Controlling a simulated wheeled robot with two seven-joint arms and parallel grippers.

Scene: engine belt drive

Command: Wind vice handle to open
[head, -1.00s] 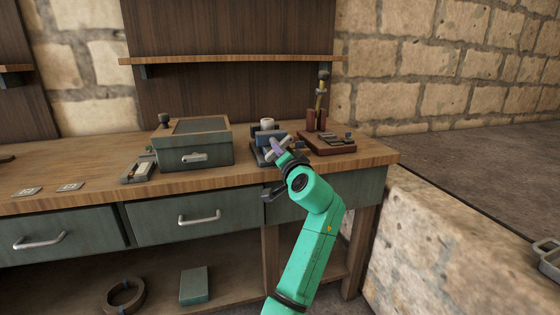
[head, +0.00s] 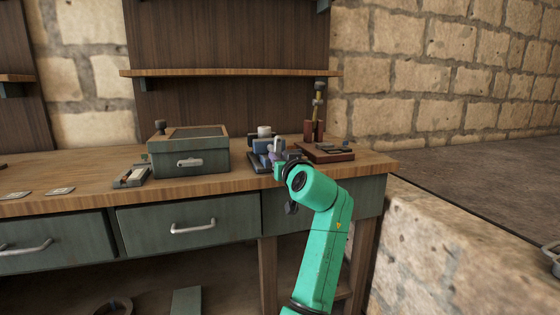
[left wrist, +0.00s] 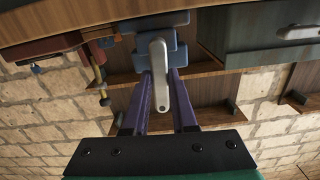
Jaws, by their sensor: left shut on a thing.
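The blue vice (head: 261,147) stands at the bench's front edge, partly hidden by my left gripper (head: 277,153). In the left wrist view, the blue vice body (left wrist: 160,22) is at the top. A pale grey vice handle (left wrist: 159,62) hangs from its front and runs down between my purple fingers. My left gripper (left wrist: 158,80) is shut on this handle, with one finger on each side. The handle's lower end shows between the fingers. My right gripper is in neither view.
The wooden bench (head: 80,191) holds a green box (head: 190,160) left of the vice. A reddish-brown base (head: 328,154) with parts and an upright post is close on its right. Drawers lie below the bench top. A stone block (head: 440,250) stands at right.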

